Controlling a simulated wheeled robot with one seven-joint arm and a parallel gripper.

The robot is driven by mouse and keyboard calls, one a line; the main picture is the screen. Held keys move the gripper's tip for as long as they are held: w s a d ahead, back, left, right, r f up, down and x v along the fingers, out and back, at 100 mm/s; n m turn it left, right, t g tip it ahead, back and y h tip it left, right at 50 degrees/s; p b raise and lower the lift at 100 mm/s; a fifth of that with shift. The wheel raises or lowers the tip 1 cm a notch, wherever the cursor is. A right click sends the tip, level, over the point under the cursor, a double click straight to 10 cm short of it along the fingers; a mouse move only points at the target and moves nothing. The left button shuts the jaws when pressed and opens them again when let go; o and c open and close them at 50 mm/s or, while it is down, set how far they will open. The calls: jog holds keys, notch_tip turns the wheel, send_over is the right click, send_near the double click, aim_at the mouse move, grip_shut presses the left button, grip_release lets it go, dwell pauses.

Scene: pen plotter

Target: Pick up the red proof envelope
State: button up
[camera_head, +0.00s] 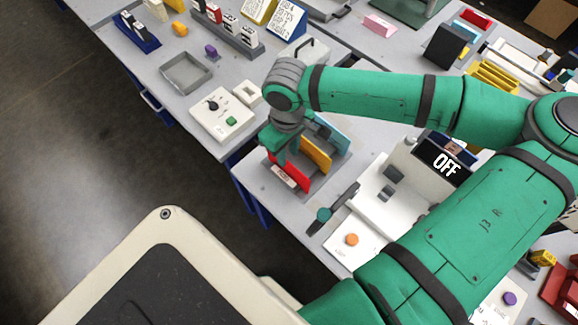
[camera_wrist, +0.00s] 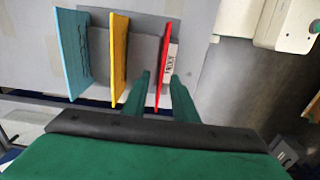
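The red proof envelope (camera_head: 303,176) stands upright at the near end of a grey rack on the grey table. In the wrist view the red envelope (camera_wrist: 163,60) shows as a thin upright edge, with a small white lettered label (camera_wrist: 172,60) beside it. My gripper (camera_head: 283,152) is over the red envelope, pointing down. In the wrist view my gripper (camera_wrist: 161,88) has its two green fingers apart, one on each side of the red envelope's edge. A gap shows between the left finger and the envelope. Part of the envelope is hidden behind the fingers in the head view.
A yellow envelope (camera_wrist: 119,50) and a blue envelope (camera_wrist: 72,45) stand in the same rack, left of the red one in the wrist view. A white plotter panel with an OFF display (camera_head: 444,163) and an orange button (camera_head: 351,239) lie to the right. A grey tray (camera_head: 186,73) is behind.

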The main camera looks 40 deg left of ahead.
aim_at(288, 162)
jog(key=shift+s+d+f, duration=0.15)
jog(key=shift+f, duration=2.55)
grip_shut()
